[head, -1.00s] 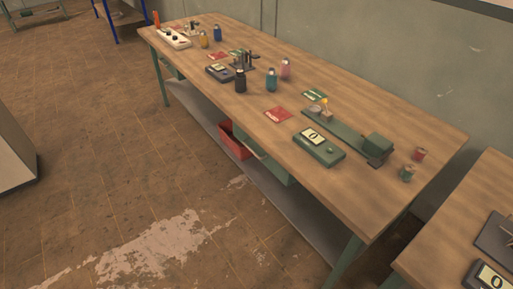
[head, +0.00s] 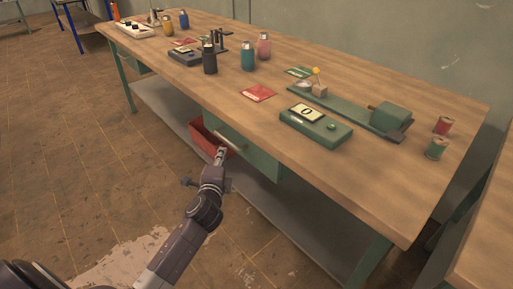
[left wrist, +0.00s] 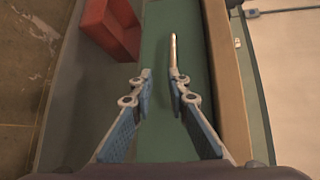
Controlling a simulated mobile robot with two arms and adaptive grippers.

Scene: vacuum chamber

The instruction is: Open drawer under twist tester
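The twist tester, which I take to be the long green device (head: 355,108) with a block at its right end, lies on the workbench. A green drawer (head: 262,163) with a pale bar handle (head: 231,140) is under the bench top. It looks closed. In the left wrist view the green drawer front (left wrist: 160,115) and handle (left wrist: 173,50) show below the fingers. My left gripper (left wrist: 160,75) is open and empty. The handle's near end is by the right fingertip; I cannot tell if they touch. In the head view the left gripper (head: 221,154) is just in front of the handle. My right gripper is not in view.
A red bin (head: 205,138) stands on the lower shelf (head: 165,105) beside the drawer; it also shows in the left wrist view (left wrist: 108,28). A green display box (head: 316,128), bottles and spools stand on the bench top. The floor in front is open.

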